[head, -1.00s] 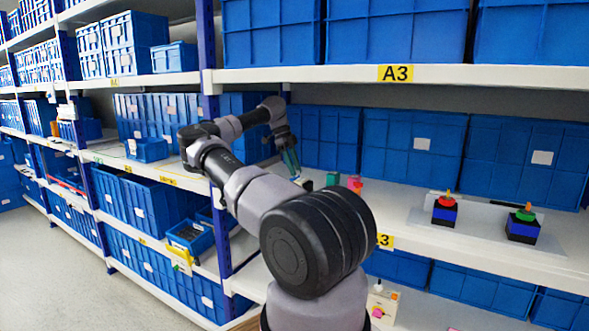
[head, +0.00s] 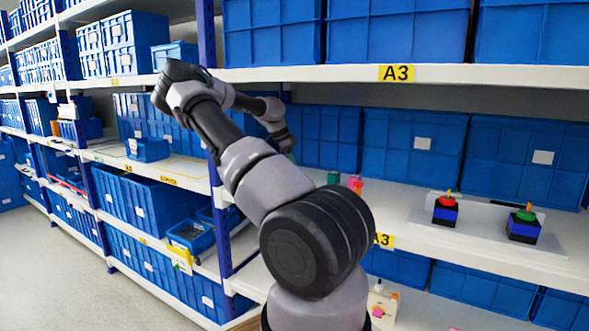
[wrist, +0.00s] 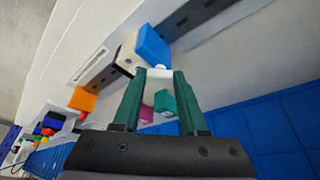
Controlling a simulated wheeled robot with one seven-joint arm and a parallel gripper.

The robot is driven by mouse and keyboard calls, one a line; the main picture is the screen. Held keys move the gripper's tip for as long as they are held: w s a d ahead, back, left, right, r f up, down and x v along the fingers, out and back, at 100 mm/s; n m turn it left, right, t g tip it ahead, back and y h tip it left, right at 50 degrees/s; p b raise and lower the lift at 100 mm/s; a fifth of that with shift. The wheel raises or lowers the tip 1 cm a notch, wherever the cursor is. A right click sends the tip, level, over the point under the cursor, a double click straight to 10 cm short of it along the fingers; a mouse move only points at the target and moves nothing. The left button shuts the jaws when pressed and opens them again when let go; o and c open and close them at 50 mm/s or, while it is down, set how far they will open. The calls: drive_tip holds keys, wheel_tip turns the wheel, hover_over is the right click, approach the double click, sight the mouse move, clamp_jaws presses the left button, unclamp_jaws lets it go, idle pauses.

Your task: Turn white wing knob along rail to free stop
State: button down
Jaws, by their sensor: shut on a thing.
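My gripper (wrist: 159,71) shows in the wrist view with its two green fingers closed in on a small white piece (wrist: 159,75), which looks like the white wing knob. Most of the knob is hidden between the fingertips, so its angle cannot be told. Just beyond the fingertips are a blue block (wrist: 153,47) and a cream block (wrist: 127,55) with a dark hole, beside a dark slotted rail (wrist: 187,17). In the head view my arm hides the knob, and only a bit of the gripper shows.
An orange block (wrist: 83,99) lies to the left in the wrist view. A pink block (head: 355,182) and a green block (head: 333,178) stand on the shelf near my gripper. Two dark-based knobs (head: 445,212) (head: 523,226) stand farther right. Blue bins (head: 414,141) line the back.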

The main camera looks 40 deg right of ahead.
drive_tip(key=n, duration=0.2)
drive_tip(key=n+t, duration=0.1)
drive_tip(key=n, duration=0.1)
drive_tip(key=shift+s+r+t, duration=0.1)
drive_tip(key=shift+s+t, duration=0.1)
drive_tip(key=shift+t, duration=0.1)
drive_tip(key=shift+s+d+n+t, duration=0.1)
drive_tip(key=shift+n+t, duration=0.35)
drive_tip(key=shift+n, duration=0.75)
drive_tip(key=shift+s+n+t, duration=0.1)
drive_tip(key=shift+n+t, duration=0.35)
drive_tip(key=shift+n, duration=0.75)
drive_tip(key=shift+w, duration=0.1)
drive_tip(key=shift+c, duration=2.2)
unclamp_jaws()
